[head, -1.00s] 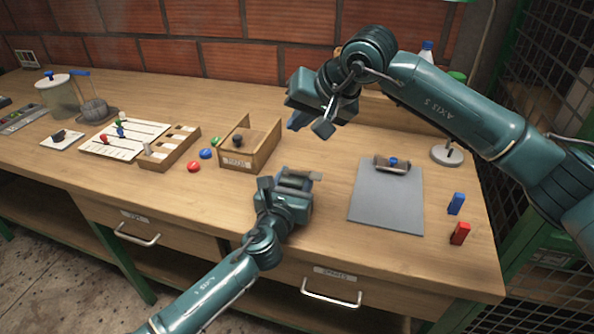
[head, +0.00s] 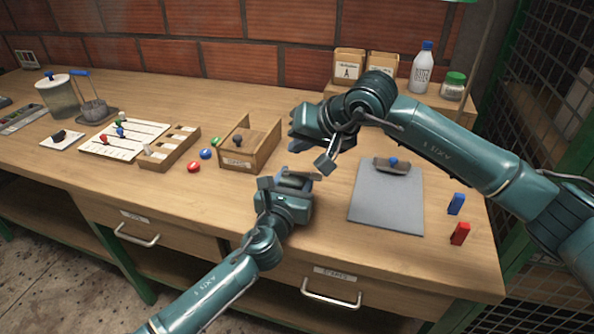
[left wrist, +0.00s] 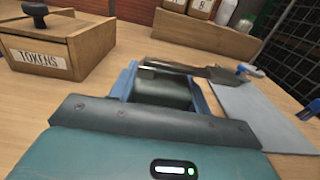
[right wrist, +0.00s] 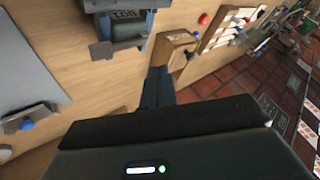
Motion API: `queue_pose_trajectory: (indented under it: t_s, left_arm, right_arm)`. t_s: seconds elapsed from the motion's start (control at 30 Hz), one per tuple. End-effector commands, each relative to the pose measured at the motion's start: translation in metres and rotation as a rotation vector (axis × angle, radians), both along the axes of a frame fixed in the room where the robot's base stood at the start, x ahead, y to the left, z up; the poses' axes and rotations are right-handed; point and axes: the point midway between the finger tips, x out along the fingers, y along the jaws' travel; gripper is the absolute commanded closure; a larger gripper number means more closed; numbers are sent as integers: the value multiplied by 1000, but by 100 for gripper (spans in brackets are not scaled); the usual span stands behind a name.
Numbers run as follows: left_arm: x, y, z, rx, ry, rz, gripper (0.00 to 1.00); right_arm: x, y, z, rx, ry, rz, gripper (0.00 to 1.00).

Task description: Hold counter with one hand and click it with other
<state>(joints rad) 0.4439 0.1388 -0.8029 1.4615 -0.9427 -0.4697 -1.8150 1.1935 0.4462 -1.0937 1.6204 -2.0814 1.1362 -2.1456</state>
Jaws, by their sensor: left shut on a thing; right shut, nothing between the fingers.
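The counter (head: 295,181) is a small dark block held between the fingers of my left gripper (head: 290,183), above the front of the bench. In the left wrist view the counter (left wrist: 165,92) sits between the blue finger pads, with a grey metal strip across its top. In the right wrist view the counter (right wrist: 126,29) shows pale markings. My right gripper (head: 298,146) is shut and empty, above and slightly behind the counter, apart from it. Its closed fingers (right wrist: 157,86) show in the right wrist view, beside the counter.
A wooden tokens box (head: 262,157) stands just behind and left of the grippers. A grey clipboard (head: 385,205) lies to the right, with a blue block (head: 456,204) and a red block (head: 460,233) beyond. Red (head: 193,167) and blue (head: 206,154) tokens lie left.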

Motion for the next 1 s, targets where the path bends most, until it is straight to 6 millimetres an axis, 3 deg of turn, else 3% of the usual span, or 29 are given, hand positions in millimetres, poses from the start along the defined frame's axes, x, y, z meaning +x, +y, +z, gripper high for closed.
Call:
queue_pose_trajectory:
  t_s: [0.3,1.0]
  left_arm:
    - [0,0,-1,0,1,0,77]
    - [0,0,-1,0,1,0,77]
  right_arm:
    - [0,-1,-28,-1,1,-1,100]
    - [0,-1,-31,0,0,0,100]
